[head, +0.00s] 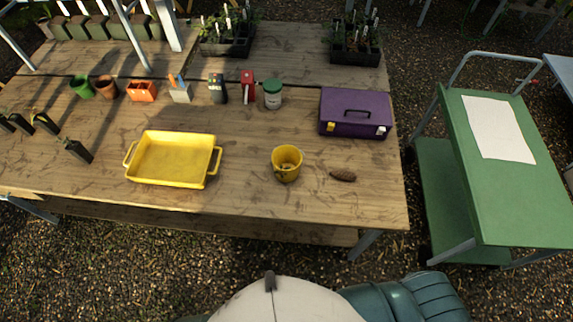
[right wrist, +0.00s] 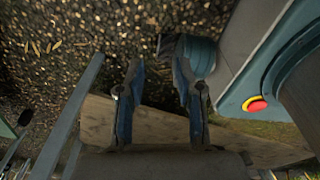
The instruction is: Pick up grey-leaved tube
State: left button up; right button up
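Several black plant tubes lie at the left end of the wooden table in the head view. The nearest tube (head: 77,151) lies tilted and apart from the others, with a small greyish-green tuft at its upper left end. Another tube (head: 46,124) has a yellowish-green sprig. Two more dark tubes (head: 20,123) sit at the left edge, their leaves hard to make out. I cannot tell for sure which is grey-leaved. My right gripper (right wrist: 157,68) is open and empty in the right wrist view, above gravel and away from the tubes. My left gripper is not in view.
On the table (head: 240,200) are a yellow tray (head: 172,158) right of the tubes, a yellow pot (head: 287,164), a brown cone (head: 343,175) and a purple toolbox (head: 355,113). Small pots (head: 107,88) stand behind. A green cart (head: 515,190) stands right.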

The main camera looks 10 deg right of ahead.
aim_at(75, 148)
jog(key=u, duration=1.4)
jog(key=z, duration=0.3)
jog(key=i+j+z, duration=0.15)
jog(key=z, duration=0.25)
jog(key=i+j+z, duration=0.1)
jog(key=j+z, duration=0.2)
jog(key=z, duration=0.15)
jog(key=j+z, duration=0.25)
jog(key=z, duration=0.15)
jog(key=i+j+z, duration=0.1)
jog(key=j+z, duration=0.35)
jog(key=l, duration=0.15)
